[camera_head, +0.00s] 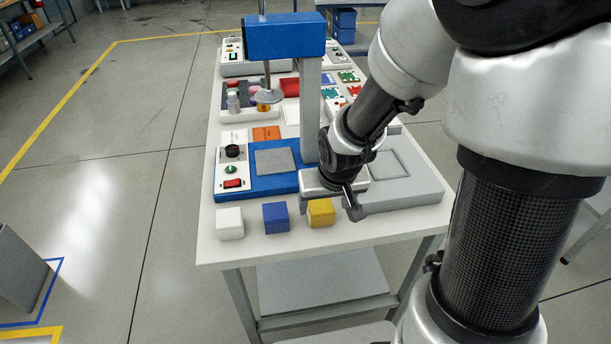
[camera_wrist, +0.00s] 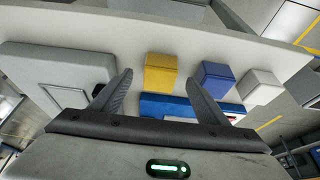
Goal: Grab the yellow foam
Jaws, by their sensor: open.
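The yellow foam (camera_head: 321,212) is a small block near the front edge of the white table, at the right end of a row of three. In the wrist view the yellow foam (camera_wrist: 160,73) lies ahead of my gripper (camera_wrist: 160,92), between the lines of its two spread fingers. My gripper (camera_head: 330,207) is open, and nothing is seen between its fingers. In the head view it is right above and beside the yellow foam, and one finger hangs just right of it. I cannot tell whether they touch.
A blue block (camera_head: 276,217) and a white block (camera_head: 230,223) stand left of the yellow foam. Behind them is a blue press machine (camera_head: 262,186) with a tall column. A grey flat fixture (camera_head: 408,190) lies to the right. The table's front edge (camera_head: 300,252) is close.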

